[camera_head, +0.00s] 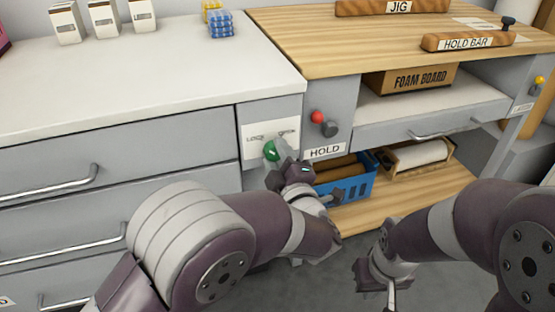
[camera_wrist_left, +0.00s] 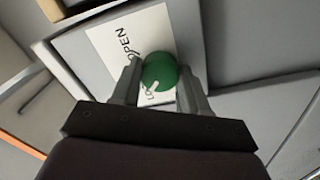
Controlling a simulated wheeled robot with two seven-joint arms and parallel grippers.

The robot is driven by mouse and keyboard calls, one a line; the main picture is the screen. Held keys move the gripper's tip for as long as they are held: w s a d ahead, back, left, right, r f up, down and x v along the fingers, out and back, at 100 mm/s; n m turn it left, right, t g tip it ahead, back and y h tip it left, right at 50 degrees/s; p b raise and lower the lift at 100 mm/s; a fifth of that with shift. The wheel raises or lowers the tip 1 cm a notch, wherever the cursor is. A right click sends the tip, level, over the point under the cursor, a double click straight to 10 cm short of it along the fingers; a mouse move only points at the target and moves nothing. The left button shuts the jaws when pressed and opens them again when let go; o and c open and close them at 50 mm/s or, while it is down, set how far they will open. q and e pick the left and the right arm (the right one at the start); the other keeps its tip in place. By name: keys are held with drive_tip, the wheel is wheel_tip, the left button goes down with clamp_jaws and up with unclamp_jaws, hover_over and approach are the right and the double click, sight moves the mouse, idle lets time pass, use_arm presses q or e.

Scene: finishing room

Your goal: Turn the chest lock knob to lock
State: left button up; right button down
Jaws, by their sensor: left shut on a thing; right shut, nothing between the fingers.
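The green lock knob (camera_head: 271,151) sits on a white label plate (camera_head: 252,133) on the front of the grey chest (camera_head: 110,150). My left gripper (camera_head: 281,156) is shut on the knob. In the left wrist view the green knob (camera_wrist_left: 159,71) lies between the two fingers of the left gripper (camera_wrist_left: 160,80). A pale pointer mark on the knob points down and left, toward partly hidden lettering; "OPEN" is partly covered on the plate (camera_wrist_left: 110,37). My right gripper (camera_head: 388,290) is low at the right, shut and empty, apart from the furniture.
Right of the plate are a red button (camera_head: 317,117), a dark knob (camera_head: 329,129) and a "HOLD" label (camera_head: 324,151). A blue basket (camera_head: 350,188) stands on the low wooden shelf (camera_head: 420,195), close to my left gripper. Drawer handles (camera_head: 60,183) stick out at the left.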

use_arm(q)
drive_tip(key=shift+f, duration=0.1)
use_arm(e)
drive_tip(key=shift+f, duration=0.1)
idle(0.3)
use_arm(q)
drive_tip(key=o, duration=1.1)
drive_tip(key=shift+c, duration=0.2)
